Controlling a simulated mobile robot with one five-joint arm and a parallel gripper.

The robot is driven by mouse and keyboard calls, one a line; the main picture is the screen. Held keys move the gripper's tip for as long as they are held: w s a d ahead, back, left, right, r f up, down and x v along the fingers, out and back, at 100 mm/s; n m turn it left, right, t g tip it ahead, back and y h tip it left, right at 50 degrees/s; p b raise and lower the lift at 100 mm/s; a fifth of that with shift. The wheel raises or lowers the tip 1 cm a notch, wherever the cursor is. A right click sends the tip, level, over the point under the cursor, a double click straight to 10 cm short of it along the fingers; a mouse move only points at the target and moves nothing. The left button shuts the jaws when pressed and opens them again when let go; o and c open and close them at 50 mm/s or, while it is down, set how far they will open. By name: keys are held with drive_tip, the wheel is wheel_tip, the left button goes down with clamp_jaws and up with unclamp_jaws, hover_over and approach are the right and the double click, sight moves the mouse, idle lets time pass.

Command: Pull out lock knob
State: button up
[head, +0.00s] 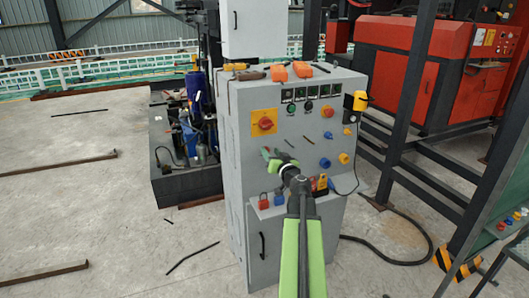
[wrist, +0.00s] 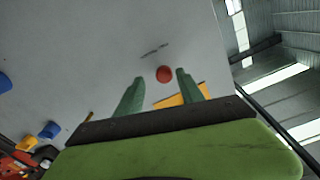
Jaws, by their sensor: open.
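A round red knob (wrist: 164,73) stands on the grey panel in the wrist view, in the gap between the two fingertips. A yellow plate (wrist: 183,95) shows partly behind the fingers, just below the knob. My gripper (wrist: 160,74) is open, with one green finger on each side of the knob in the picture; I see no contact. In the head view my gripper (head: 271,153) reaches the front of the grey cabinet (head: 235,170), below a red rotary switch (head: 265,123) on a yellow plate. No separate red knob is clear between the fingers there.
Green indicators, a red button (head: 327,111) and blue and yellow knobs (head: 325,162) surround the gripper on the panel. A yellow-black device (head: 355,101) sits on the right edge. Dark posts stand at the right; open floor lies left.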

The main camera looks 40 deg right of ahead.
drive_tip(key=shift+c, duration=0.3)
drive_tip(key=shift+w+a, duration=0.15)
drive_tip(key=shift+a, duration=0.1)
clamp_jaws()
